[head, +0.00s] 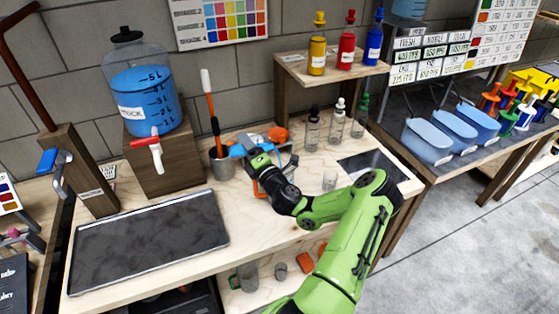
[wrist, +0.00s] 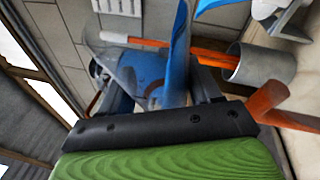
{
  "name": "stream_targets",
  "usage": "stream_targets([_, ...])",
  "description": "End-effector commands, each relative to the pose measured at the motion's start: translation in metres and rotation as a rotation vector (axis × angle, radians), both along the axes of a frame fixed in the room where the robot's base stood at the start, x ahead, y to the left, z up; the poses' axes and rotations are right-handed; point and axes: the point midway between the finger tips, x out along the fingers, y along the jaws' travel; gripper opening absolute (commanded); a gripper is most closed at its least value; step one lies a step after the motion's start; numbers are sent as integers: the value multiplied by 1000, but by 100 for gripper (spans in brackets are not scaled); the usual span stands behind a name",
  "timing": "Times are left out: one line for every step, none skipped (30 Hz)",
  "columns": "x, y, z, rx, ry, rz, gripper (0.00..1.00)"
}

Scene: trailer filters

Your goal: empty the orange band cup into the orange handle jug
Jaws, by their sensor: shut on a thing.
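My gripper (head: 258,158) is over the wooden bench, right of the metal pot. An orange handle (head: 257,189), apparently the jug's, shows just below my gripper; an orange piece also shows at right in the wrist view (wrist: 268,100). The jug's body is mostly hidden by my arm. I cannot tell whether liquid is flowing.
A metal pot (head: 222,168) holds an orange-shafted tool left of my gripper. A dark tray (head: 150,240) lies at front left, below the blue dispenser (head: 143,95). Dropper bottles (head: 312,130) stand at right rear, and a small clear glass (head: 330,180) stands near my arm.

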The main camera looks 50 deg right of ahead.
Motion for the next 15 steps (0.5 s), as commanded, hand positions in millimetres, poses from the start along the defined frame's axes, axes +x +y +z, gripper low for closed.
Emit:
stream_targets([0, 0, 1, 2, -3, -1, 18])
stream_targets([-1, -1, 1, 4, -5, 0, 18])
stream_targets([-1, -1, 1, 6, -7, 0, 18])
stream_targets([-1, -1, 1, 8, -9, -1, 18])
stream_targets([-1, -1, 2, 9, -10, 0, 18])
stream_targets([-1, -1, 2, 11, -12, -1, 18])
stream_targets([-2, -2, 2, 12, -14, -1, 18])
stream_targets([-2, -2, 2, 14, -15, 0, 18])
stream_targets([-2, -2, 2, 15, -17, -1, 18])
stream_targets([-2, -2, 3, 17, -19, -1, 18])
stream_targets([-2, -2, 3, 18, -21, 0, 18])
stream_targets([-2, -3, 3, 20, -22, -1, 18])
stream_targets([-3, -3, 3, 21, -24, -1, 18])
stream_targets([-3, -3, 3, 23, -26, 0, 18])
stream_targets([-3, -3, 3, 25, -28, 0, 18])
